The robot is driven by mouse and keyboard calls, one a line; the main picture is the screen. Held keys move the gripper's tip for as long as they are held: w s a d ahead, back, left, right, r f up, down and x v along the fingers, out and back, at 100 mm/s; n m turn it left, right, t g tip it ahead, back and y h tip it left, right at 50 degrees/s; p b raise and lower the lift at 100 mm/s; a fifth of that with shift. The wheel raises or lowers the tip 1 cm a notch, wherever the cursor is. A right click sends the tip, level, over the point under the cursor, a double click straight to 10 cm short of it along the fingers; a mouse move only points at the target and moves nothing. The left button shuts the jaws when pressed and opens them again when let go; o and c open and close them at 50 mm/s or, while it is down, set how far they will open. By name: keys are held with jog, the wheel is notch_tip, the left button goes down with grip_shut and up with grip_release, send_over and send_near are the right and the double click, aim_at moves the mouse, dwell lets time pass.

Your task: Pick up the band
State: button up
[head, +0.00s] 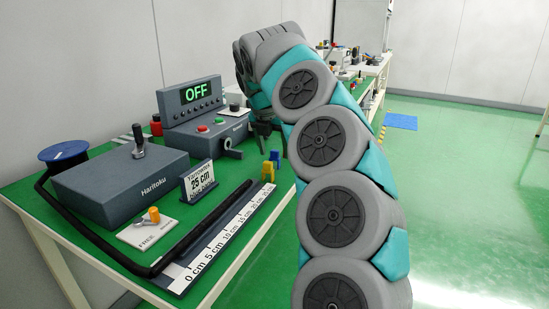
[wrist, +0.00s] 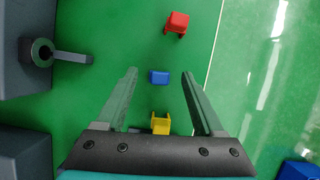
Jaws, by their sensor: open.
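No object is labelled as the band. A long black flexible strip (head: 85,232), which may be it, runs from beside the blue spool, bends at the front of the table and lies along the ruler (head: 225,222). My gripper (wrist: 159,73) is open and empty, pointing down over the green table. In the wrist view a small blue piece (wrist: 159,77) shows between the fingertips, below them. A yellow piece (wrist: 160,124) is nearer the palm and a red piece (wrist: 177,23) lies beyond the tips. In the head view my arm partly hides my gripper (head: 266,130).
A dark grey Haritoku box (head: 120,185) with a lever, a control box showing OFF (head: 190,112), a 25 cm sign (head: 198,181) and a white FREE plate (head: 147,228) stand on the table. A blue spool (head: 63,152) is at the left. The table's right edge is near my gripper.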

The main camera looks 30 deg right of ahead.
jog(key=shift+x, duration=0.85)
grip_shut()
